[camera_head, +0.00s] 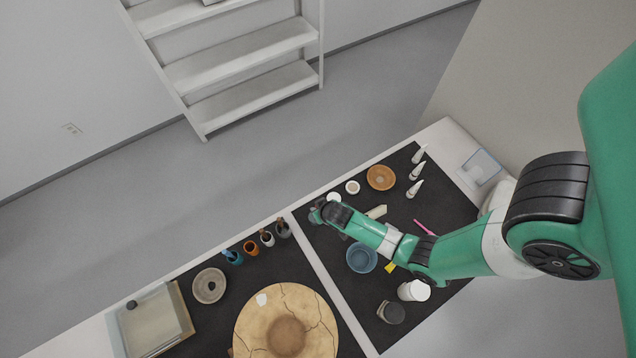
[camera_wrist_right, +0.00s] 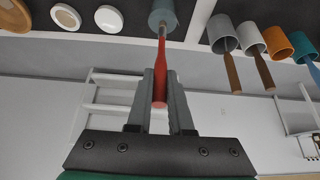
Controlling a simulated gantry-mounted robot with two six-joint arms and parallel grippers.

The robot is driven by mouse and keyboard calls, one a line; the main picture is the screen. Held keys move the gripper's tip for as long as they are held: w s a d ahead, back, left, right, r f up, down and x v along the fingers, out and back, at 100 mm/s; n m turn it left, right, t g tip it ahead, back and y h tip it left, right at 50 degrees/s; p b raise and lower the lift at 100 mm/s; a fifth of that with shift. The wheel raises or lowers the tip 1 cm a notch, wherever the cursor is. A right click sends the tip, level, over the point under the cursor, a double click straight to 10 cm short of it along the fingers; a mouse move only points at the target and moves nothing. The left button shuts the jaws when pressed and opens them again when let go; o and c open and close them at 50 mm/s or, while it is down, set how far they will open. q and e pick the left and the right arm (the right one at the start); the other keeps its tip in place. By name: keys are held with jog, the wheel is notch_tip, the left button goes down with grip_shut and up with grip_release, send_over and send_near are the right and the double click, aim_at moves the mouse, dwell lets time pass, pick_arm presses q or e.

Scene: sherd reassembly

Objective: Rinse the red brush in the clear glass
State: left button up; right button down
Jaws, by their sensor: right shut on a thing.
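My right gripper (camera_wrist_right: 160,85) is shut on the red brush (camera_wrist_right: 163,62), gripping its red handle between both fingers. The brush's far end reaches the mouth of a blue-grey tinted glass (camera_wrist_right: 162,10) at the top of the right wrist view. The bristles are hidden, and I cannot tell how deep they sit. In the head view my right gripper (camera_head: 318,214) is at the mat's far left corner, over the glass, which it mostly covers. My left gripper is not in view.
Several cups with brushes stand left of the gripper, including a grey cup (camera_head: 282,229) and an orange cup (camera_head: 250,248). White dishes (camera_head: 352,187) and an orange dish (camera_head: 381,177) lie to the right. A blue bowl (camera_head: 361,258) and a cracked plate (camera_head: 300,298) are nearer.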

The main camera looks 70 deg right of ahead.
jog(key=shift+w+d+f+b, duration=0.1)
jog(key=shift+f+b, duration=0.9)
jog(key=shift+f, duration=0.25)
jog(key=shift+w+d+f+b, duration=0.1)
jog(key=shift+f+b, duration=0.9)
jog(key=shift+f, duration=0.25)
